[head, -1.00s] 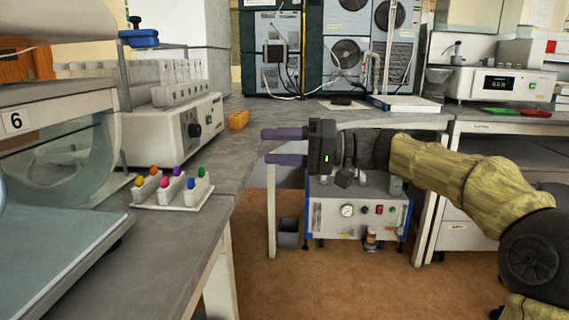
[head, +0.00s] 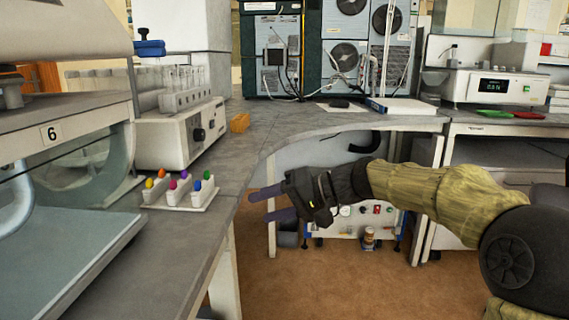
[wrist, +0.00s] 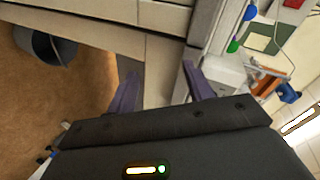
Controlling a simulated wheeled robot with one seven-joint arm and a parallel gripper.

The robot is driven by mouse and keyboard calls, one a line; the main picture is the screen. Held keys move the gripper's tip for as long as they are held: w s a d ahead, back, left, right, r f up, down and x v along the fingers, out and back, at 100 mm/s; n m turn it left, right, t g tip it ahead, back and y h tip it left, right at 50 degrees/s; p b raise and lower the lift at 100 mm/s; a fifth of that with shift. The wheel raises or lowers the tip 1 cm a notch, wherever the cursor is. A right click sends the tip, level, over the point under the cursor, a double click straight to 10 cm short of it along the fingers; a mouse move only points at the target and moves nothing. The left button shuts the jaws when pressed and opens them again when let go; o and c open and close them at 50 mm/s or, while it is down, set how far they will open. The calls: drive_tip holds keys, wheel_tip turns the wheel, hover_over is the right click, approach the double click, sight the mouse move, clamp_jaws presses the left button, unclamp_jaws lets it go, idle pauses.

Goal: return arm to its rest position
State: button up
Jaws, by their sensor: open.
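My gripper (head: 268,205) is in the middle of the head view, in front of the bench edge and below the level of the bench top. Its two purple fingers point left and are apart, with nothing between them. In the wrist view my gripper (wrist: 158,92) also shows its fingers spread and empty. My arm reaches in from the right side of the head view, in a yellowish sleeve.
A white rack (head: 180,192) with several coloured caps stands on the left bench (head: 205,225), left of my gripper. A machine with glass tubes (head: 180,135) is behind it. An instrument box (head: 385,222) sits under the curved bench. Open floor (head: 330,285) lies below.

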drive_tip(key=s+d+f+m+h+p, duration=0.1)
drive_tip(key=s+d+f+h+p, duration=0.1)
drive_tip(key=s+f+h, duration=0.3)
drive_tip(key=d+f+m+h+p, duration=0.1)
drive_tip(key=d+f+h+p, duration=0.15)
drive_tip(key=f, duration=0.45)
drive_tip(key=s+d+f+h+p, duration=0.3)
drive_tip(key=s+d, duration=0.4)
drive_tip(key=s+d+f+h+p, duration=0.2)
drive_tip(key=s+d+f+h, duration=0.1)
drive_tip(key=s+d, duration=0.4)
wheel_tip(320, 180, up, 37)
drive_tip(key=p, duration=3.7)
drive_tip(key=shift+r, duration=0.2)
drive_tip(key=shift+w, duration=0.2)
drive_tip(key=shift+s, duration=0.15)
